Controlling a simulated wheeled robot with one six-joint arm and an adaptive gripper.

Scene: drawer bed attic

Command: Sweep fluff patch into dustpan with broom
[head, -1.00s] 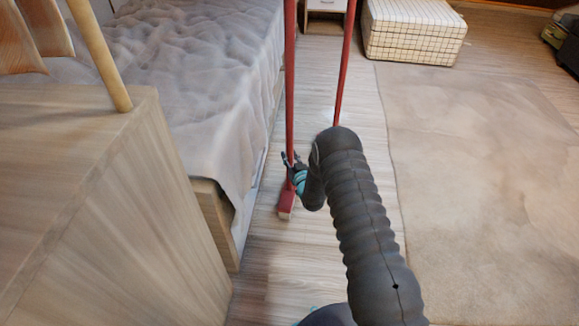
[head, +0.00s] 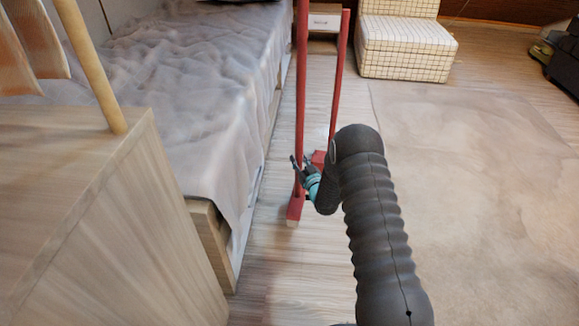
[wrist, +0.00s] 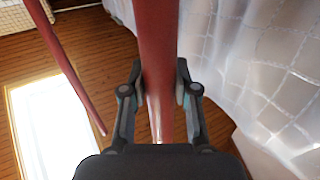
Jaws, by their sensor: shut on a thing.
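A red broom (head: 302,80) stands nearly upright in the narrow floor strip beside the bed. Its red head with a pale lower edge (head: 295,208) is low, at or just above the floor; I cannot tell which. My gripper (head: 302,170) is shut on the broom's handle, low down near the head. In the wrist view the red handle (wrist: 156,50) runs between both fingers (wrist: 158,88). A second red pole (head: 340,75), apparently the dustpan's handle, stands just behind and right of the broom. A red part (head: 318,158) at its foot is mostly hidden by my arm. I see no fluff patch.
A bed (head: 205,90) with a grey cover bounds the strip on the left. A wooden cabinet (head: 120,220) fills the near left. A beige rug (head: 480,200) lies right, with open floor. A checked pouf (head: 405,45) and a drawer unit (head: 324,22) stand at the back.

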